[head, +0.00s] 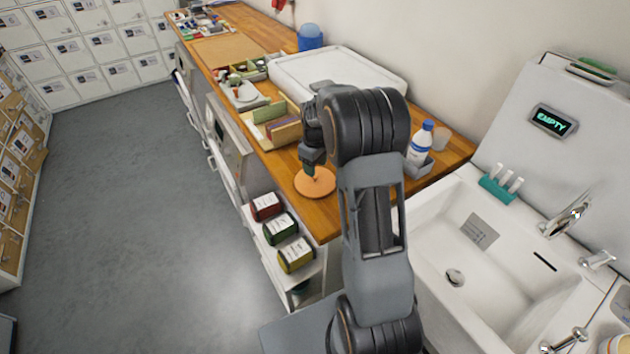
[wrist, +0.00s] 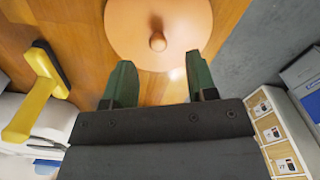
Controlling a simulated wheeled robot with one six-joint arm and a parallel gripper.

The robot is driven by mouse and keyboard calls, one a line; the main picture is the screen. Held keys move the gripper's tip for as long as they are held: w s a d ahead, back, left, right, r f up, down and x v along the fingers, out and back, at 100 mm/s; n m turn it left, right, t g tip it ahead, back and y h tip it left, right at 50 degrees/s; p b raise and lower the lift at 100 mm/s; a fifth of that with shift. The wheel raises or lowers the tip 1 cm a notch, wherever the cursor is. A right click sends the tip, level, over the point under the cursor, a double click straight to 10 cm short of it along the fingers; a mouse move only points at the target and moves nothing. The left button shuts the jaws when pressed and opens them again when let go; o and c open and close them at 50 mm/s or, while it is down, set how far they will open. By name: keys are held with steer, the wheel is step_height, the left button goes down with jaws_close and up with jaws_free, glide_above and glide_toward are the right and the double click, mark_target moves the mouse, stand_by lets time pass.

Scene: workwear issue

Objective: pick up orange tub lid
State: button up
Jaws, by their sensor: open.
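The orange tub lid (head: 315,182) is a round disc lying on the wooden counter near its front edge. In the wrist view the lid (wrist: 190,42) shows at the top with a small round knob (wrist: 158,41) in its middle. My gripper (head: 309,166) is above the lid in the head view. In the wrist view its two green fingers (wrist: 160,82) are apart, with the knob in line with the gap and beyond the fingertips. Nothing is between the fingers. I cannot tell the exact height above the lid.
A wooden box (head: 270,112) of cards stands behind the lid, with a large white tray (head: 340,66) farther back. A white-and-blue bottle (head: 420,142) stands right of my arm. A sink (head: 480,262) is at right. A yellow tool (wrist: 36,92) shows left in the wrist view.

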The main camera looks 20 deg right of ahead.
mark_target(315, 180)
steer(key=shift+w+f+p, duration=0.15)
steer(key=shift+f+p, duration=0.65)
steer(key=shift+f, duration=1.75)
steer(key=shift+c, duration=0.3)
jaws_close()
